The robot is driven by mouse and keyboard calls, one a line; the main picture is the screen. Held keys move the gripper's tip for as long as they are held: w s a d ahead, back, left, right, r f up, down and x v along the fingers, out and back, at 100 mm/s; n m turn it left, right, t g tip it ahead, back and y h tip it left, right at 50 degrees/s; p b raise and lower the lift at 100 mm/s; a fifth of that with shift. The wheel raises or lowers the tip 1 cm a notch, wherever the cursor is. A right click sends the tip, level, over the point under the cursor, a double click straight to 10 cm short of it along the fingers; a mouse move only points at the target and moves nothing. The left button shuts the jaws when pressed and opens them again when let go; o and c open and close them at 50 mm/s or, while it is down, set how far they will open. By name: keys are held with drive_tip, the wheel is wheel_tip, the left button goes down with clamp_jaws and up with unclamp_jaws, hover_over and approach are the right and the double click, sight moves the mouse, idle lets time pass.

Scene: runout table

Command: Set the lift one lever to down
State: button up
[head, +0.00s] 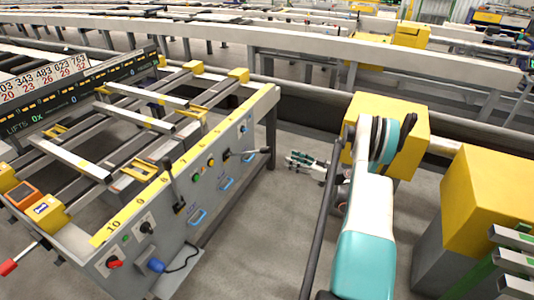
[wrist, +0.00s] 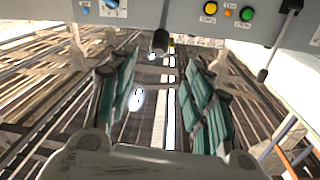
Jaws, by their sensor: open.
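A grey control panel (head: 190,185) on the runout table's side carries two black levers. The right lever (head: 250,152) sticks straight out, its knob toward my gripper; it shows at the top middle in the wrist view (wrist: 160,41). The left lever (head: 173,185) stands tilted upward; in the wrist view it is at the upper right (wrist: 265,72). I cannot read which is lift one. My gripper (head: 303,161) is open and empty, a short gap right of the right lever's knob. Its teal fingers (wrist: 160,103) are spread on either side of that lever's line, not touching it.
Yellow, orange and green buttons (head: 210,162) sit between the levers. Blue handles (head: 226,184) are below, with a red knob (head: 115,262) and a blue plug (head: 155,265) at the near end. Yellow blocks (head: 490,190) stand right of my arm. The floor between is clear.

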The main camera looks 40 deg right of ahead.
sight(267, 151)
drive_tip(key=b+x, duration=0.4)
drive_tip(key=x, duration=0.9)
drive_tip(key=shift+w+a+f, duration=0.1)
drive_tip(key=shift+w+f, duration=0.05)
drive_tip(key=shift+w, duration=0.1)
clamp_jaws()
